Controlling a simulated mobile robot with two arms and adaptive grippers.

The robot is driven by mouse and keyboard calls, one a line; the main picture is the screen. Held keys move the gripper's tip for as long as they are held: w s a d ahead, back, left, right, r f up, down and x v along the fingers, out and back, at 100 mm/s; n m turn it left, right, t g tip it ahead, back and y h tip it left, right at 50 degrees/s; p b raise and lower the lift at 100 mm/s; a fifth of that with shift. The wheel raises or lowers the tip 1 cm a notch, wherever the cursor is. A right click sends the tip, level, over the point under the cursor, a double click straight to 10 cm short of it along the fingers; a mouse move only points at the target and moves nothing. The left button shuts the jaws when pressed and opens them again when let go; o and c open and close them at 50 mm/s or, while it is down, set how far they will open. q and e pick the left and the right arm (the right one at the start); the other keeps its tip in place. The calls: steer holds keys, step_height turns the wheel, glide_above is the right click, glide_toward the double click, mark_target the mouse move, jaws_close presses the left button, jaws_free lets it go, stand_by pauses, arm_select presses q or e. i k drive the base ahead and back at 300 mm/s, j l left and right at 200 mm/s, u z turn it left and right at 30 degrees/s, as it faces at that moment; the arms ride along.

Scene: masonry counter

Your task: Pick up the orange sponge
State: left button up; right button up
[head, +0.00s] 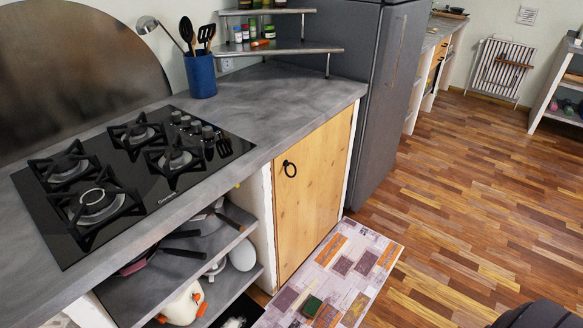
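I cannot clearly make out an orange sponge. A small block with a dark green top (312,306) lies on the patterned rug at the bottom middle of the head view. It is too small to tell whether it is a sponge with an orange side. A small orange item (259,43) lies on the lower corner shelf beside some jars, and its kind is unclear. Neither of my grippers is in view.
A grey counter (270,95) with a black gas hob (130,165) runs along the left. A wooden cabinet door (312,190) is shut beside the rug (345,268). A blue utensil pot (201,76) stands near the wall. The wooden floor (470,180) at right is clear.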

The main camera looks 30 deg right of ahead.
mark_target(315, 304)
steer(key=z, duration=1.15)
steer(key=i+l+u, duration=0.4)
steer(key=i+l, duration=0.2)
steer(key=l, duration=0.2)
